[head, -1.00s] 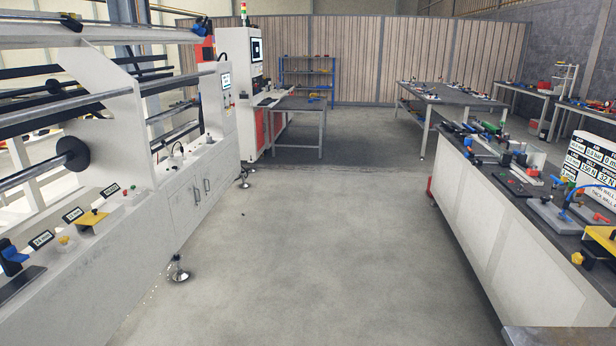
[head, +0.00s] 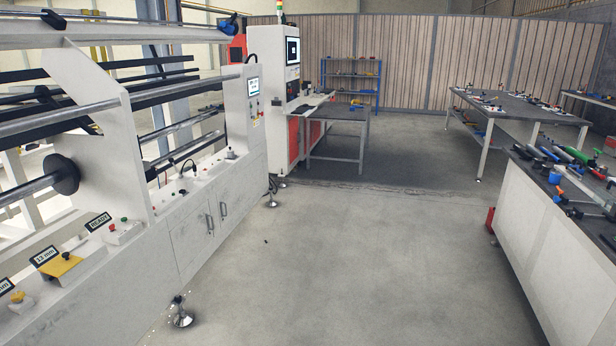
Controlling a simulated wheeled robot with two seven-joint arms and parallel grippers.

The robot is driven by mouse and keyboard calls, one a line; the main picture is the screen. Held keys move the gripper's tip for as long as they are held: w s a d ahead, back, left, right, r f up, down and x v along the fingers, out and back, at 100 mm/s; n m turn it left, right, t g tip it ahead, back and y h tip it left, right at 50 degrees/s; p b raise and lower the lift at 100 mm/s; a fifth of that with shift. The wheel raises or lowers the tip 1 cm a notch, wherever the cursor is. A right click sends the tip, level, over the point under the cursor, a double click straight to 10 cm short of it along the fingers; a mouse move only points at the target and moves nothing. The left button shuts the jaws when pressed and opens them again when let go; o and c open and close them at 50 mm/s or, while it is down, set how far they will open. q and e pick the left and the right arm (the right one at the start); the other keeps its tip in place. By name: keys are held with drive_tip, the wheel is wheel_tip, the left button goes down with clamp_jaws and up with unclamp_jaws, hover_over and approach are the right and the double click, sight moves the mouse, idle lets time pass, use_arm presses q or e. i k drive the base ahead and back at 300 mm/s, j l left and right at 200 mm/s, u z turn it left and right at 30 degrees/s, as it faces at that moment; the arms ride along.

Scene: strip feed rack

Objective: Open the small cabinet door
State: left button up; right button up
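A small cabinet with two white doors (head: 196,240) is set low in the front of the long white machine at the left of the head view. Two dark upright handles (head: 216,217) sit side by side near the seam between the doors. Both doors look shut. Neither of my grippers is in view.
The white roller machine (head: 110,255) runs along the left, with a levelling foot (head: 182,313) sticking out onto the floor. The grey floor (head: 330,270) in the middle is clear. A workbench with tools (head: 560,240) stands at the right, and a table (head: 345,125) stands farther back.

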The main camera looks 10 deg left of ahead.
sight(192, 234)
drive_tip(key=i+j+u, duration=0.1)
drive_tip(key=i+u, duration=0.25)
drive_tip(key=i, duration=0.55)
drive_tip(key=i+l+u, duration=0.15)
drive_tip(key=i+u, duration=0.2)
drive_tip(key=i, duration=0.55)
